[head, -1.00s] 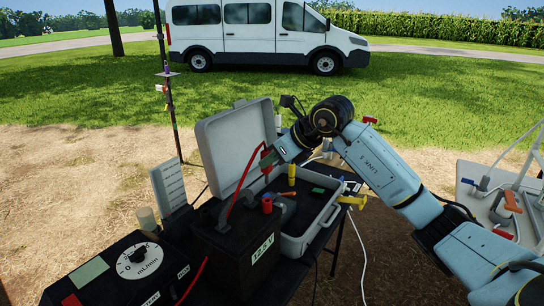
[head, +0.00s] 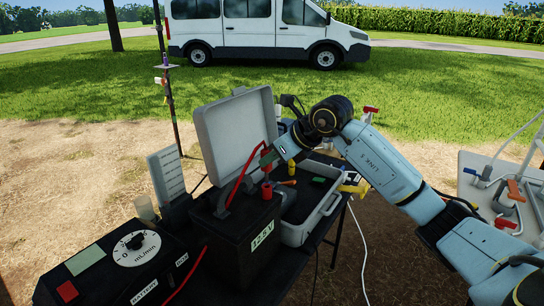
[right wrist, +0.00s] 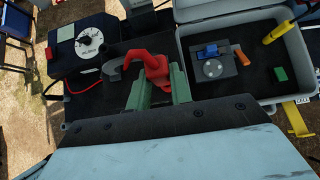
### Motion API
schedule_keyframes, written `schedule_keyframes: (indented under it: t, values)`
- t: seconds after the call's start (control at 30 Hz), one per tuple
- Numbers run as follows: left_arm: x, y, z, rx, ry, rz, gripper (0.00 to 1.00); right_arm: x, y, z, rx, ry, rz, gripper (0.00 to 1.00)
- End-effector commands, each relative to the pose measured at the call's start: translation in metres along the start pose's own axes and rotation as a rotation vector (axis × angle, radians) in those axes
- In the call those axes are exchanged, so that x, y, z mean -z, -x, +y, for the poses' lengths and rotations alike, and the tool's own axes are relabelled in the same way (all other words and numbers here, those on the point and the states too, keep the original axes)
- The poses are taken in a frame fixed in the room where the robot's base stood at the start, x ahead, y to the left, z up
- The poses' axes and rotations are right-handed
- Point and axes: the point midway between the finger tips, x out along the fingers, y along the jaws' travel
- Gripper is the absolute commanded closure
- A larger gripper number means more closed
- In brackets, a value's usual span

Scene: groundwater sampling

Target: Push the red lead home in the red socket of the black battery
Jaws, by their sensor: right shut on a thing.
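The black battery (head: 240,234) with a "12.5 V" label stands on the dark table. Its red socket (head: 267,191) shows on top as a short red post. My right gripper (head: 268,160) is just above the socket, shut on the plug end of the red lead (head: 242,180). In the right wrist view the red lead (right wrist: 156,72) sits between the green fingertips (right wrist: 160,92), and the battery socket is hidden. In the head view the plug appears close above the socket; whether they touch I cannot tell. My left gripper is not in view.
A grey open case (head: 298,234) stands right of the battery, its raised lid (head: 232,135) behind. A black pump controller (head: 105,270) with a white dial is at the left. A pale table (head: 480,170) with tools is at the far right.

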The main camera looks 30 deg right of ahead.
Motion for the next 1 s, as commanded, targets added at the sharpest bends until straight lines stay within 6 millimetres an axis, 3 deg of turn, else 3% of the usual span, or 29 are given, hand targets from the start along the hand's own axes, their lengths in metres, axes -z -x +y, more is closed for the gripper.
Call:
schedule_keyframes:
  t: [0.43,1.0]
  values:
    - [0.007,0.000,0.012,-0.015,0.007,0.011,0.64,0.000,0.000,0.000,0.000,0.000,-0.001,0.97]
    - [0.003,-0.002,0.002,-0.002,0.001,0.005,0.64,0.000,0.000,-0.001,0.001,0.000,-0.001,0.97]
